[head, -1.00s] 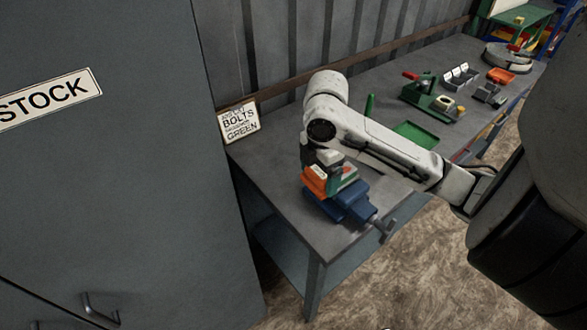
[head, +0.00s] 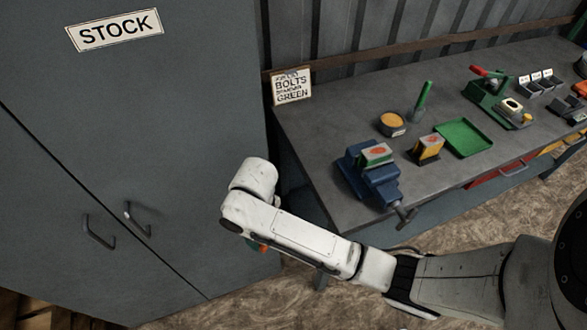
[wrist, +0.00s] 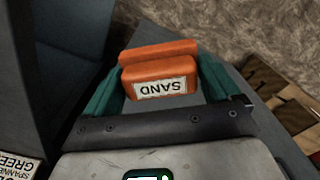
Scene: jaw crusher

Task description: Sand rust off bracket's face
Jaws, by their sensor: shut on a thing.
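An orange sanding block (wrist: 158,80) marked SAND is between the green fingers of my gripper (wrist: 158,90) in the wrist view. The gripper is shut on it. In the head view my arm hides most of the gripper; a bit of orange (head: 263,248) shows below the arm's end. The blue vise (head: 368,181) stands at the bench's near left end. A small green-sided piece with a pale top and a reddish patch, seemingly the bracket (head: 376,153), sits in its jaws. The gripper is left of the vise, off the bench and apart from it.
A grey cabinet (head: 120,130) marked STOCK stands close on the left, with its handles near my arm. On the bench are a yellow block with a red patch (head: 429,148), a green tray (head: 463,137), a round orange-topped tin (head: 391,123) and a sign (head: 292,86).

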